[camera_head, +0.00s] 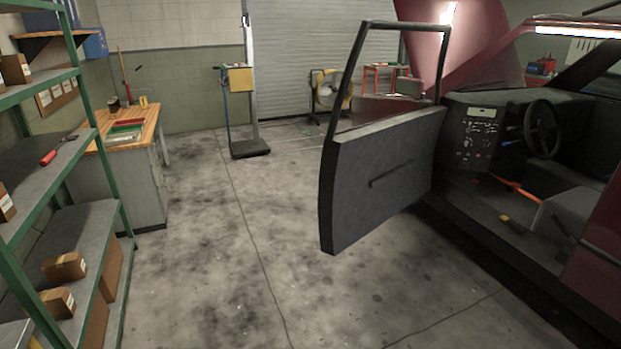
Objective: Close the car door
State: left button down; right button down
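The car door (378,180) stands wide open in the head view, right of the middle. Its dark inner panel with a pull handle faces me, and its window frame rises above the panel. The door's front edge meets the dark red car (607,225) at the right. The door opening shows the steering wheel (543,130), the dashboard (480,130) and part of a seat. Neither of my grippers is in view, and nothing is seen touching the door.
A green-framed shelf (95,140) with boxes (64,267) stands close on the left. Behind it is a workbench (118,190). A stand with a yellow box (240,79) is farther back. The concrete floor (220,260) between shelf and door is clear.

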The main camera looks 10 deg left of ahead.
aim_at(369, 173)
jog(key=u, duration=0.7)
jog(key=i, duration=1.85)
jog(key=z, duration=0.3)
jog(key=i, duration=1.5)
jog(key=z, duration=1.1)
